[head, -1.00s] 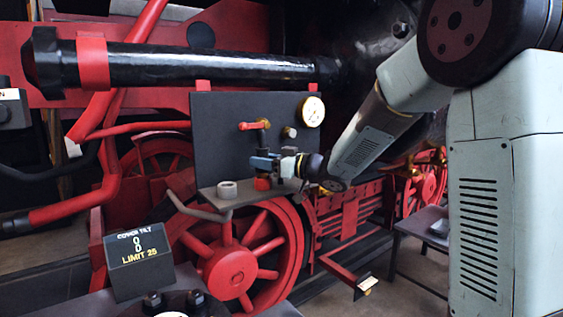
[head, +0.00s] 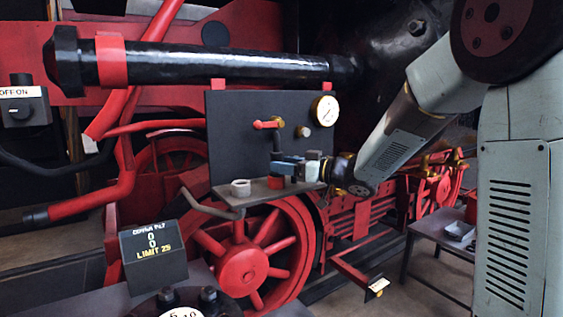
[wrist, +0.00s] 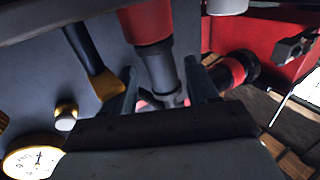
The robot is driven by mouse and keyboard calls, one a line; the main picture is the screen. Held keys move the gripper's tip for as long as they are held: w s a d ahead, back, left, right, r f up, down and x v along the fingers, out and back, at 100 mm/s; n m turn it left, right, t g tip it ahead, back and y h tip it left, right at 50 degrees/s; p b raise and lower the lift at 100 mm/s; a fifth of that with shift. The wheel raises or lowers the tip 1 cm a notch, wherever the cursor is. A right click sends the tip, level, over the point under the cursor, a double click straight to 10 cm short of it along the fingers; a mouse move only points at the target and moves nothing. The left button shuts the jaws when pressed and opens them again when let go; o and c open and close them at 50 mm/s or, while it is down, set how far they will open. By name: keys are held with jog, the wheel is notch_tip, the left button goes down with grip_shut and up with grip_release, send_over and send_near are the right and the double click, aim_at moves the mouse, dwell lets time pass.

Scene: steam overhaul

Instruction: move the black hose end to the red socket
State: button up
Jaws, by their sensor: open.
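The red socket (head: 276,182) stands on the small shelf under the dark panel in the head view. The wrist view seems turned upside down and shows the socket as a red collar (wrist: 147,22). The black hose end (wrist: 156,66) runs out of that collar, in line with it, between my fingers. How deep it sits is hidden. My gripper (head: 284,165) is just above the red socket in the head view. In the wrist view its fingers (wrist: 163,92) are spread either side of the black piece. I cannot make out contact.
A grey-white ring (head: 240,188) sits on the shelf (head: 238,200), left of the red socket. The panel (head: 235,125) behind bears a red-handled valve (head: 267,124), a brass knob (head: 303,131) and a gauge (head: 325,110).

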jog(key=s+d+r+m+t+h, duration=0.1)
jog(key=s+d+m+t+h, duration=0.15)
jog(key=d+h, duration=0.4)
jog(key=s+d+r+m+t+h, duration=0.15)
jog(key=s+d+m+h, duration=0.25)
jog(key=d, duration=0.6)
jog(key=s+d+r+m+t+h, duration=0.1)
jog(key=s+d+m+t+h, duration=0.15)
jog(key=d+h, duration=0.4)
jog(key=s+f+m+g, duration=0.1)
jog(key=s+f+g, duration=0.2)
jog(key=s, duration=0.4)
jog(key=s+f+m+g, duration=0.1)
jog(key=s+f+g, duration=0.2)
jog(key=s, duration=0.5)
jog(key=s+f+m+g+y, duration=0.1)
jog(key=s+f+g, duration=0.2)
jog(key=s, duration=0.5)
jog(key=shift+c, duration=0.5)
